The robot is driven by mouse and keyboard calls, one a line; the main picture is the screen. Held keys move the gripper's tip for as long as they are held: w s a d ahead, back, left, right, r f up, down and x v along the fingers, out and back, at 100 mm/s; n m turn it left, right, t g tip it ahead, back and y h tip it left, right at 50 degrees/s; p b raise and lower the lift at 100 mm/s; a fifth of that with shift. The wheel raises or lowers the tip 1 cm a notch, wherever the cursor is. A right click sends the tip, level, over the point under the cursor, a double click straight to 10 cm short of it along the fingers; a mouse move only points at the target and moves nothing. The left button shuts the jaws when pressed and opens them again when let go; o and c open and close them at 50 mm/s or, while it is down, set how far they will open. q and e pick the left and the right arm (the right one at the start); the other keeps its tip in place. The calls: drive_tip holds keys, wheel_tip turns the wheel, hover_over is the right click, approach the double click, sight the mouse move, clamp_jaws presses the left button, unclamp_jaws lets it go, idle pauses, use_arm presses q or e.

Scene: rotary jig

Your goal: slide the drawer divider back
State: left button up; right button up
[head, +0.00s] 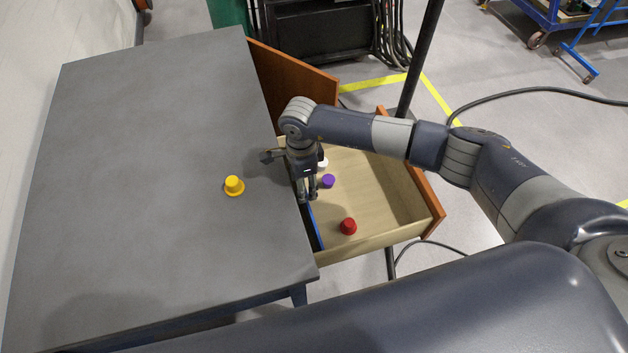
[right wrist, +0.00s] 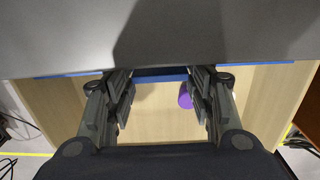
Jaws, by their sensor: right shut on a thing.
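The drawer (head: 385,190) stands pulled out from under the grey table. The blue drawer divider (head: 316,232) runs along the drawer's inner side, close to the table edge. It also shows in the right wrist view as a blue strip (right wrist: 262,64), partly under the tabletop's edge. My right gripper (head: 308,198) reaches down at the table edge and is shut on the divider. In the right wrist view its two fingers (right wrist: 160,78) stand apart on either side of a darker blue middle part. My left gripper is not in view.
In the drawer are a purple piece (head: 328,181), a red piece (head: 348,226) and a white piece (head: 323,163), partly hidden by my gripper. A yellow piece (head: 234,186) stands on the grey table (head: 140,170). The drawer floor near the front is mostly clear.

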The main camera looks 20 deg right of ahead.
drive_tip(key=o, duration=1.5)
drive_tip(key=shift+d, duration=0.15)
drive_tip(key=shift+o, duration=0.2)
wheel_tip(320, 180, up, 12)
